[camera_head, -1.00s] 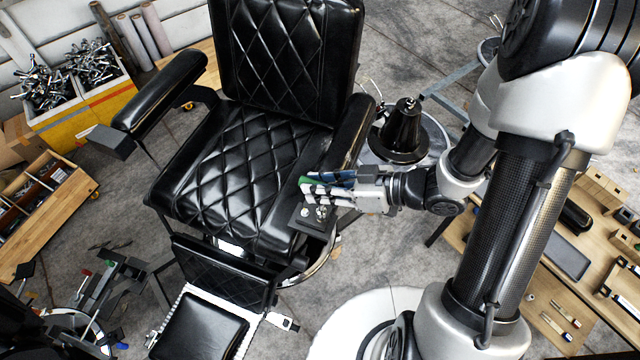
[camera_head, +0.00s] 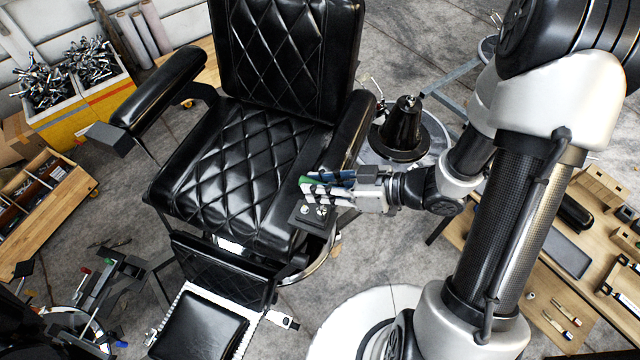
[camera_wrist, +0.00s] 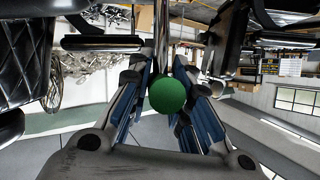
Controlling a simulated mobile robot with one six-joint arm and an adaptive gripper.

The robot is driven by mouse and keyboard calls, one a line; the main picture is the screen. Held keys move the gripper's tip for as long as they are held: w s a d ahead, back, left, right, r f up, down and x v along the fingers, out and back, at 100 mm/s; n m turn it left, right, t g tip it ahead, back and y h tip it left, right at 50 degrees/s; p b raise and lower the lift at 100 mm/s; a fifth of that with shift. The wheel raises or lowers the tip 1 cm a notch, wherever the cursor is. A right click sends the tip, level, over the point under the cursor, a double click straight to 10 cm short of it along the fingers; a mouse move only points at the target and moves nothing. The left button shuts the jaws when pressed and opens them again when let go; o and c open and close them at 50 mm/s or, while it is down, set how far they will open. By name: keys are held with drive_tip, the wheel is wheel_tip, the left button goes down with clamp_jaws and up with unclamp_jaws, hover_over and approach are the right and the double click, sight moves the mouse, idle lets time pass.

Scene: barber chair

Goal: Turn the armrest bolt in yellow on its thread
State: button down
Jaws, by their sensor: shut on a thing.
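The right armrest (camera_head: 350,133) of the black barber chair ends at the front in a dark bracket plate (camera_head: 312,222). Two small bright bolt heads show on this plate, a left one (camera_head: 305,209) and a right one (camera_head: 322,211). I cannot tell clearly which is the yellow bolt. My gripper (camera_head: 312,188) lies level just above and behind them, its blue-padded fingers pointing left. It is shut on a green-ended tool (camera_head: 305,181). In the wrist view the round green end (camera_wrist: 167,95) sits between the fingers, with a thin metal shaft running up from it. Any contact with a bolt is hidden.
The chair seat (camera_head: 235,160) lies left of my gripper and the footrest (camera_head: 205,325) below it. A black cone-shaped part (camera_head: 403,130) stands behind on the right. A wooden workbench (camera_head: 560,285) with tools is at the right. Bins of metal parts (camera_head: 85,105) stand upper left.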

drive_tip(key=shift+n+g+y+p, duration=0.3)
drive_tip(key=shift+n+g+p, duration=0.75)
drive_tip(key=shift+p, duration=0.25)
drive_tip(key=shift+n+g+p, duration=0.55)
drive_tip(key=shift+g+p, duration=0.05)
drive_tip(key=shift+g, duration=0.15)
drive_tip(key=shift+f+n+g+p, duration=0.1)
drive_tip(key=shift+n+g+p, duration=0.25)
drive_tip(key=shift+n+g, duration=0.4)
drive_tip(key=shift+s+g, duration=0.1)
drive_tip(key=shift+g, duration=0.25)
drive_tip(key=shift+r, duration=2.55)
